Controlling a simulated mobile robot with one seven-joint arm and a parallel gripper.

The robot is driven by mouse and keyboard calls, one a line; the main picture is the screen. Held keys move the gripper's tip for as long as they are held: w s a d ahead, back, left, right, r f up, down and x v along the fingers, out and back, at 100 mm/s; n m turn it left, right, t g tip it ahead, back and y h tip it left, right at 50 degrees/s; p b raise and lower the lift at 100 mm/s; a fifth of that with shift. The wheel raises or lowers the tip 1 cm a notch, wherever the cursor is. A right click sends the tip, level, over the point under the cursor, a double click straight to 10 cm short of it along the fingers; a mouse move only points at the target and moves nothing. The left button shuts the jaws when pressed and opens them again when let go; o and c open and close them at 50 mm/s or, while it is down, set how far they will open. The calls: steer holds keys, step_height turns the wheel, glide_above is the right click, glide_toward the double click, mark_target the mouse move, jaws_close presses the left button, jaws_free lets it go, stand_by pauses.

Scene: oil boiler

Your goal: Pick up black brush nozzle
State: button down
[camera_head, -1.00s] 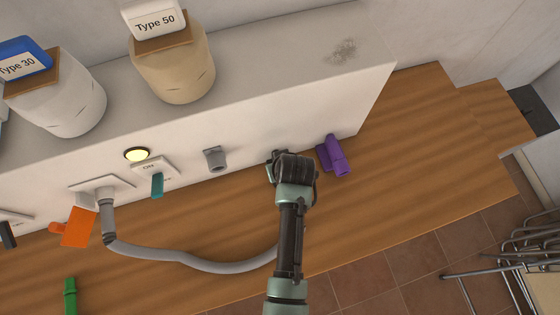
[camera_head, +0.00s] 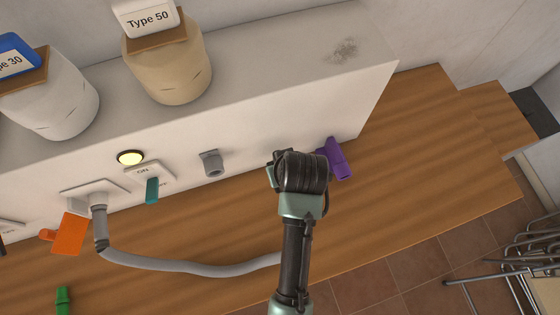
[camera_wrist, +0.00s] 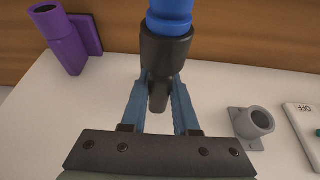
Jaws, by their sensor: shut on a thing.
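The black brush nozzle (camera_wrist: 165,52) shows in the wrist view as a dark collar with a narrow stem and a bright blue cylinder at its upper end. My gripper (camera_wrist: 158,98) has its two blue fingers closed on the stem, one on each side. In the head view my gripper (camera_head: 283,160) is at the white wall, just left of the purple nozzle. My own wrist hides most of the fingers and the held nozzle there.
A purple nozzle (camera_head: 338,158) is close on the right. A grey round socket (camera_head: 212,163), a teal switch (camera_head: 152,190) and an orange piece (camera_head: 70,233) line the wall to the left. A grey hose (camera_head: 170,266) lies across the wooden counter (camera_head: 430,150). The counter's right side is clear.

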steer(key=s+d+b, duration=0.2)
steer(key=s, duration=0.6)
steer(key=s+d+b, duration=0.2)
steer(key=s+d, duration=0.1)
steer(key=s, duration=0.5)
steer(key=shift+s+d, duration=0.2)
steer(key=shift+s, duration=0.2)
steer(key=c, duration=1.4)
jaws_free()
jaws_close()
